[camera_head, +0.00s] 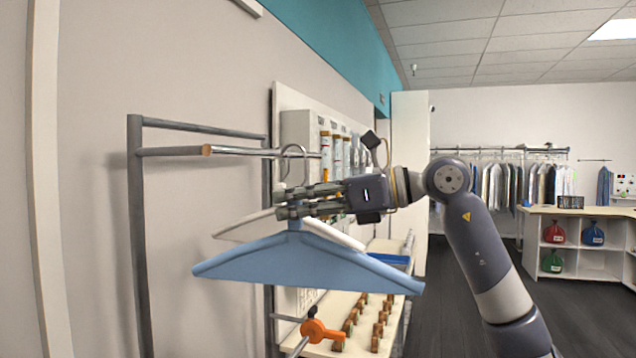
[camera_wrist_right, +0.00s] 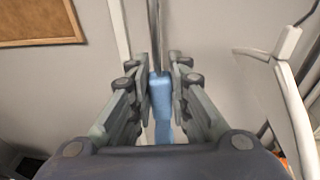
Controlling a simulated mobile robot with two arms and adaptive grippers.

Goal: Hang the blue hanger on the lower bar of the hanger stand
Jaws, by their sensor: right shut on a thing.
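The blue hanger (camera_head: 300,262) is in the middle of the head view, its shoulders spread left and right and nearly level. My right gripper (camera_head: 284,203), coming from the right, is shut on its neck just below the metal hook. In the right wrist view the fingers (camera_wrist_right: 161,88) press on both sides of the blue neck (camera_wrist_right: 161,100). The hook (camera_head: 293,148) rises to the height of the lower bar (camera_head: 240,153) of the hanger stand (camera_head: 140,230) and overlaps it in the picture. I cannot tell whether it rests on the bar. My left gripper is not in view.
A white hanger (camera_head: 240,226) is just behind the blue one; it also shows in the wrist view (camera_wrist_right: 287,85). The stand's upper bar (camera_head: 200,127) runs above. A shelf with small brown pieces and an orange tool (camera_head: 320,331) is below right. A clothes rack (camera_head: 500,185) stands far back.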

